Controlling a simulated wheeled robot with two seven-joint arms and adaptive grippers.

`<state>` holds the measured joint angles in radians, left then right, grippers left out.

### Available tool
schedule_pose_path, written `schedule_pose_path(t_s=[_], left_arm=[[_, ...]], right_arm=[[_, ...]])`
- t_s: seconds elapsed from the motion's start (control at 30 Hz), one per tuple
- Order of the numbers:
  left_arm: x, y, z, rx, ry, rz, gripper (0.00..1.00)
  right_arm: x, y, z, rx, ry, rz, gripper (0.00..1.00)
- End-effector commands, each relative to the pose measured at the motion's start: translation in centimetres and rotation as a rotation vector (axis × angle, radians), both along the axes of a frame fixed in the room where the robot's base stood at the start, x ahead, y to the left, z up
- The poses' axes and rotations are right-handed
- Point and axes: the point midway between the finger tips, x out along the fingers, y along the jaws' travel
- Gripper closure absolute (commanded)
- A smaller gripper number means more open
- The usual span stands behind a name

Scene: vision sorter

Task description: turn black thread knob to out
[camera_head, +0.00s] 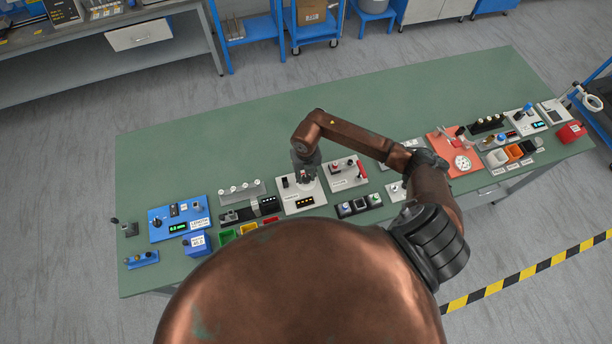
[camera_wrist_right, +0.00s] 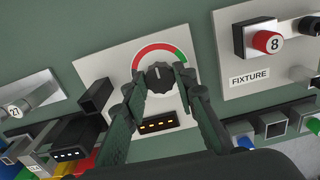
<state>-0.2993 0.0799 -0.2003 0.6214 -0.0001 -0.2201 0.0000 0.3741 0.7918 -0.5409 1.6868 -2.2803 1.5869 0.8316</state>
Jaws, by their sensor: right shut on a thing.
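A black knob (camera_wrist_right: 159,76) stands on a pale panel (camera_wrist_right: 124,62) in the right wrist view. A red and green arc curves around its far side, and a display with several orange marks (camera_wrist_right: 158,123) is below it. The knob has a light pointer mark on it. My right gripper (camera_wrist_right: 161,80) has its two fingers shut on the knob, one on each side. In the head view, my right gripper (camera_head: 306,172) is over the same panel (camera_head: 291,207) and hides the knob there. My left gripper is not in view.
The fixture panel with a red knob (camera_wrist_right: 268,42) is just right of the knob panel. A black block (camera_wrist_right: 97,95) stands close on the left. Blue device (camera_head: 163,234) and orange-red board (camera_head: 440,140) lie farther off. The green table (camera_head: 220,150) is clear behind the row.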

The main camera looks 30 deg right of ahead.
Motion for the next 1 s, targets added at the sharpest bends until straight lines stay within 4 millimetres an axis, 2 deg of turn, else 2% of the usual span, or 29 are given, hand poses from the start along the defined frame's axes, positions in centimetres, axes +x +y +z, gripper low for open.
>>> schedule_pose_path(t_s=[0.13, 0.47, 0.67, 1.0], left_arm=[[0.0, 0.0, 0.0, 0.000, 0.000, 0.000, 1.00], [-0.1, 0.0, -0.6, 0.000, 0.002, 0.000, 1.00], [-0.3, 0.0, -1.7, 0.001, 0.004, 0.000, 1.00], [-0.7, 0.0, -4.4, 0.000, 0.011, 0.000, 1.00]], right_arm=[[0.0, 0.0, 0.0, 0.000, 0.000, 0.000, 0.99], [0.1, -0.1, -0.1, -0.003, -0.001, 0.059, 0.99], [0.1, -0.1, -0.2, -0.004, -0.002, 0.185, 0.99], [0.1, -0.1, -0.3, -0.004, -0.001, 0.499, 0.99]])
